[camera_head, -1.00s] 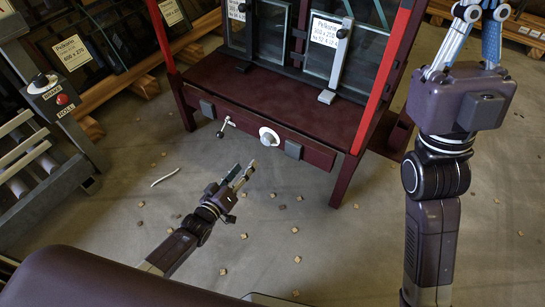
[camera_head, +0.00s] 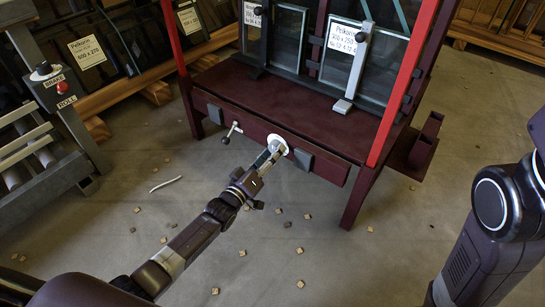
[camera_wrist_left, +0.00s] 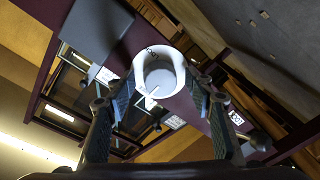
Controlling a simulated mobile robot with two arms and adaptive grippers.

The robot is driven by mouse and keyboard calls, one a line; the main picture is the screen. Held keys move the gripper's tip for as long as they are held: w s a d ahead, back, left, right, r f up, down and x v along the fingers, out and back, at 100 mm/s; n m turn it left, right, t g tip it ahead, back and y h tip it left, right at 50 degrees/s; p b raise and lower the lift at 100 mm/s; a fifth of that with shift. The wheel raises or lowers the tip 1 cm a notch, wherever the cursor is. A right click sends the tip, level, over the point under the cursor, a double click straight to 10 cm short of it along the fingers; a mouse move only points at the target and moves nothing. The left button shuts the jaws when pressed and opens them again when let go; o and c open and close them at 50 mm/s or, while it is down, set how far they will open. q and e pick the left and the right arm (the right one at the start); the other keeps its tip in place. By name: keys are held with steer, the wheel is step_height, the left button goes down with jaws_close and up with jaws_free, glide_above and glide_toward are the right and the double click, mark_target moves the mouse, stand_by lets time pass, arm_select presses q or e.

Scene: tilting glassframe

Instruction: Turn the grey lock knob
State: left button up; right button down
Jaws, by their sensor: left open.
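The lock knob (camera_head: 281,143) is on the front beam of the dark red frame (camera_head: 262,112), with a pale round plate around it. In the left wrist view the round, pale grey knob (camera_wrist_left: 160,76) faces the camera, with a small pointer on its lower left. My left gripper (camera_head: 270,153) reaches up to the knob from the lower left. In the wrist view its open fingers (camera_wrist_left: 161,100) stand either side of the knob; whether they touch it I cannot tell. My right arm (camera_head: 490,225) is at the right edge; its gripper is out of frame.
A small lever with a black ball (camera_head: 226,141) sits on the beam left of the knob. A grey block (camera_head: 303,158) is just right of it. Glass panes (camera_head: 365,62) stand above. A roller stand (camera_head: 40,150) is at the left. Small wooden bits dot the floor.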

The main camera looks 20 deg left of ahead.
arm_select(q)
steer(key=shift+w+d, duration=0.1)
steer(key=shift+w, duration=0.25)
steer(key=shift+c, duration=0.3)
steer(key=c, duration=1.1)
